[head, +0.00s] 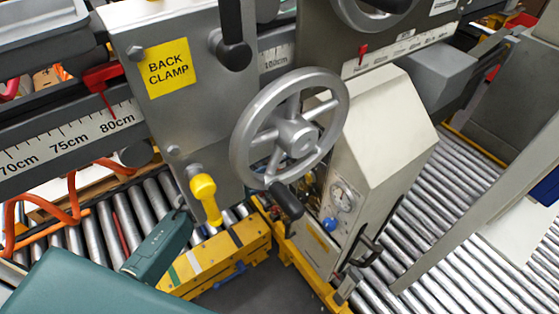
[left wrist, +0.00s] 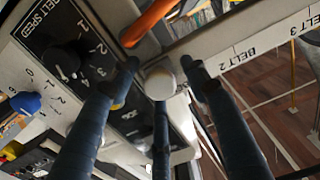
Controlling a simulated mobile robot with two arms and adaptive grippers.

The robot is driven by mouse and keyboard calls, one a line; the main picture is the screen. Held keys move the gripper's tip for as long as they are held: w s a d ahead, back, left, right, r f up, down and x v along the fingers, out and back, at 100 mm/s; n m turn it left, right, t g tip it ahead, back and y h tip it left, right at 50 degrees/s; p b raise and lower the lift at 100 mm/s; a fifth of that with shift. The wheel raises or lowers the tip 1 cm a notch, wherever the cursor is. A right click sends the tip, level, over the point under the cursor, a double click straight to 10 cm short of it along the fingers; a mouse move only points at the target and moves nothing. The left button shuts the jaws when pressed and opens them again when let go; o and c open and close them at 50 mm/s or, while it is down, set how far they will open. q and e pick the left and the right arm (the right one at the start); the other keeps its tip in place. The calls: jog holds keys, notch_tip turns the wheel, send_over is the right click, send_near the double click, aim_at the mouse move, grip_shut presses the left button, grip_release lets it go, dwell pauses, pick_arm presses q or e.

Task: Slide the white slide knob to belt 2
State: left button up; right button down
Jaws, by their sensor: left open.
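The white slide knob (left wrist: 161,84) is round and pale and shows in the left wrist view at the left end of a light label strip (left wrist: 230,58). The mark "BELT 2" (left wrist: 265,57) is to its right, with "BELT 3" farther right. My left gripper (left wrist: 160,72) is open, with dark fingers on both sides of the knob and a third below it. I cannot tell whether any finger touches the knob. In the head view my teal left arm comes in at the bottom left; its fingertips and the knob cannot be made out there. My right gripper is not in view.
In the left wrist view, a black dial (left wrist: 64,60) with numbers and a blue knob (left wrist: 26,102) sit left of the fingers. An orange part (left wrist: 150,22) is close above the knob. The head view shows a large handwheel (head: 290,127), a yellow-handled lever (head: 205,197) and rollers.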

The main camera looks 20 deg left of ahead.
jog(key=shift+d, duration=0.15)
pick_arm(q)
jog(key=shift+c, duration=1.3)
grip_shut()
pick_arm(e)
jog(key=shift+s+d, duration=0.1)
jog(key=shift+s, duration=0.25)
